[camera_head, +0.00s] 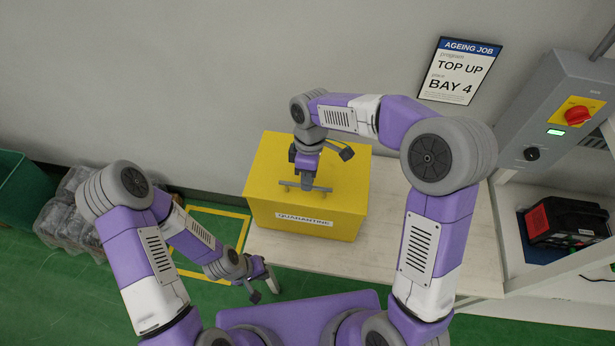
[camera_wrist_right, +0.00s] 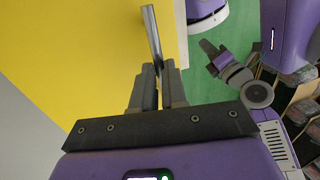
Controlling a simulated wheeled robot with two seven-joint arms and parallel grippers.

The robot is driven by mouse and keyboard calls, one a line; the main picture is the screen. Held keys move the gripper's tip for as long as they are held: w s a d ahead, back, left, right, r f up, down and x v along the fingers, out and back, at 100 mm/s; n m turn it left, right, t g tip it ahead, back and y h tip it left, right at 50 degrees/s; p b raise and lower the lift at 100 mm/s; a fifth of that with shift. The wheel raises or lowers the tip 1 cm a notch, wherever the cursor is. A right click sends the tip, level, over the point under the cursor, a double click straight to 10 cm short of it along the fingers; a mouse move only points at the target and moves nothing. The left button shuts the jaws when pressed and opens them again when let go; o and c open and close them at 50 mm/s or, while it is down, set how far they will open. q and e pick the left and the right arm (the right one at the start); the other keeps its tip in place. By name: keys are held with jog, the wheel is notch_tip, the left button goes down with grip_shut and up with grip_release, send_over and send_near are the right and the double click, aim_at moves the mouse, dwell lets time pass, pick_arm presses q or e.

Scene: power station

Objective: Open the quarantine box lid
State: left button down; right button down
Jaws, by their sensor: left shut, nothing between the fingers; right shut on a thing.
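The yellow quarantine box (camera_head: 345,222) stands on the pale bench, with a "QUARANTINE" label on its front. Its lid (camera_head: 265,165) looks shut and lies flat. A thin metal bar handle (camera_head: 322,189) runs along the lid near its front edge. My right gripper (camera_head: 306,184) is over the lid and shut on this handle. In the right wrist view the handle (camera_wrist_right: 151,35) stands between the fingertips, with the yellow lid (camera_wrist_right: 80,50) behind. My left gripper (camera_head: 268,286) is shut and empty, low in front of the bench's left end, apart from the box.
The bench top (camera_head: 390,225) is clear right of the box. A grey control panel (camera_head: 560,100) with a red knob stands at the right, above a shelf with a black and red device (camera_head: 565,223). Wrapped bundles (camera_head: 65,215) and a green bin (camera_head: 25,195) are at the left.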

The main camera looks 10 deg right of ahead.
jog(key=w+d+r+g+p, duration=0.2)
jog(key=w+r+p, duration=0.5)
jog(key=p, duration=0.6)
notch_tip(320, 180, up, 3)
jog(key=shift+w+d+f+y+p, duration=0.15)
jog(key=shift+w+d+y+p, duration=0.05)
jog(key=shift+d+y+p, duration=0.2)
jog(key=c, duration=1.4)
grip_release()
jog(key=shift+f, duration=0.1)
jog(key=shift+c, duration=0.2)
jog(key=shift+o, duration=1.4)
jog(key=shift+w+f, duration=0.1)
jog(key=shift+w, duration=0.25)
jog(key=shift+s, duration=0.15)
jog(key=shift+a, duration=0.1)
jog(key=shift+r, duration=0.25)
